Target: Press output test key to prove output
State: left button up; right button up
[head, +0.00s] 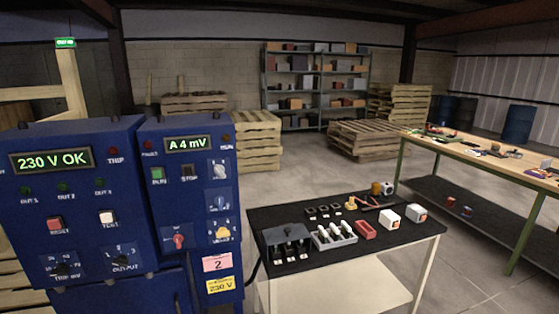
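Two blue control cabinets stand at the left in the head view. The left cabinet (30,215) has a green display (52,160) reading "230 V OK". A red RESET key (55,223) and a white TEST key (107,217) sit side by side. Below the TEST key is an OUTPUT selector (123,260) with a dark knob; its setting is too small to read. Neither of my grippers is in view.
The right cabinet (150,215) shows "A 4 mV" and carries several knobs. A black-topped table (415,240) with small parts and trays stands right of it. A long workbench (475,148) is at the right. Pallets and shelving stand behind. Nothing visible blocks the left cabinet's front.

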aim_at(106, 218)
jog(key=u, duration=1.25)
